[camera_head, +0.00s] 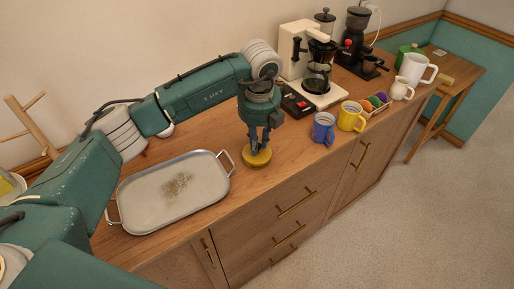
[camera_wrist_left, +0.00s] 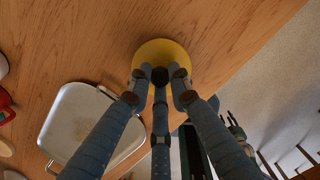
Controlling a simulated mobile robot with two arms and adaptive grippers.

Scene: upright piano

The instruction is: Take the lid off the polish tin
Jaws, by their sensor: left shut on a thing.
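The polish tin (camera_head: 257,158) shows as a low, round yellow thing on the wooden cabinet top, just right of the metal tray. In the left wrist view its yellow lid (camera_wrist_left: 160,49) is seen from above, with a dark round knob (camera_wrist_left: 159,76) near its lower edge. My left gripper (camera_head: 256,150) points down over the tin. In the wrist view its fingers (camera_wrist_left: 161,82) are closed in around the knob. Whether the lid is apart from the tin cannot be told. My right gripper is not in view.
The metal tray (camera_head: 139,202) with a speckled patch lies to the left. A blue mug (camera_head: 323,129), a yellow mug (camera_head: 351,117) and a coffee machine (camera_head: 319,98) stand to the right. The cabinet's front edge is close to the tin. Bare wood lies between tin and mugs.

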